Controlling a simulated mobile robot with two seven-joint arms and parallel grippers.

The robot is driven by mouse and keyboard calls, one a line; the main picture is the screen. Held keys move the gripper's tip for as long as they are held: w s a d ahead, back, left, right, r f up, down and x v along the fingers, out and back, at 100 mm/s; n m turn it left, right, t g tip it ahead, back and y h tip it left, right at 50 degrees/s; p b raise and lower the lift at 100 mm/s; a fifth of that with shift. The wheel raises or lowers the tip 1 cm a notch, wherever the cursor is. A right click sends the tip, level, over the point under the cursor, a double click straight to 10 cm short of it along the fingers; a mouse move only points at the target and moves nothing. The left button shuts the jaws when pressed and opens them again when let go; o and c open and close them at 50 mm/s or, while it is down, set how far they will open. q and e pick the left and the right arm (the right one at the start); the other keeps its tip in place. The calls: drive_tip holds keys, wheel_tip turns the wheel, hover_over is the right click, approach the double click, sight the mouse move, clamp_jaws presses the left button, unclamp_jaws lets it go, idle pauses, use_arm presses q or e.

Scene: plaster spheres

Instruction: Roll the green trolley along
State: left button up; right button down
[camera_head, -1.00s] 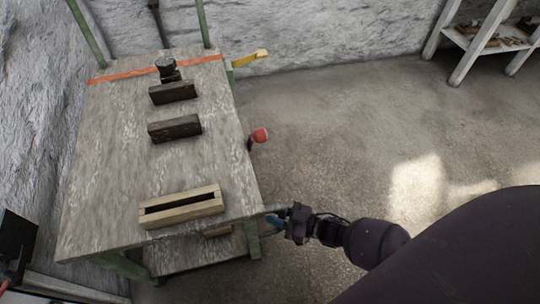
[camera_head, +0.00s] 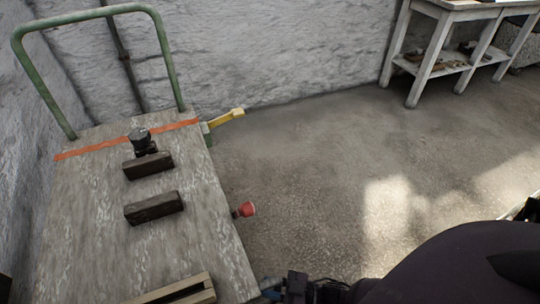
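The green trolley (camera_head: 95,210) stands at the left against the white walls. It has a worn wooden deck, an orange stripe near its far end and a green tubular handle (camera_head: 98,10) rising there. My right gripper (camera_head: 272,288) is at the bottom edge, by the deck's near right side. Its blue fingertips look close to or touching the trolley edge; its grip is too cut off to tell. My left gripper is not recognisable in view. The trolley's near end and wheels are hidden or out of frame.
Two dark blocks (camera_head: 154,207), a dark round-topped piece (camera_head: 141,141) and a slotted wooden piece (camera_head: 180,292) lie on the deck. A yellow lever (camera_head: 226,117) and red knob (camera_head: 245,209) stick out right. A white table (camera_head: 440,45) stands back right. Floor between is clear.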

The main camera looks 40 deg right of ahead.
drive_tip(key=shift+s+a+f, duration=0.1)
drive_tip(key=shift+s+f, duration=0.05)
drive_tip(key=shift+s, duration=0.15)
drive_tip(key=c, duration=1)
unclamp_jaws()
drive_tip(key=shift+s, duration=0.1)
drive_tip(key=shift+o, duration=0.2)
drive_tip(key=shift+s+d, duration=0.25)
drive_tip(key=shift+d, duration=0.15)
drive_tip(key=v, duration=1)
drive_tip(key=shift+p, duration=0.4)
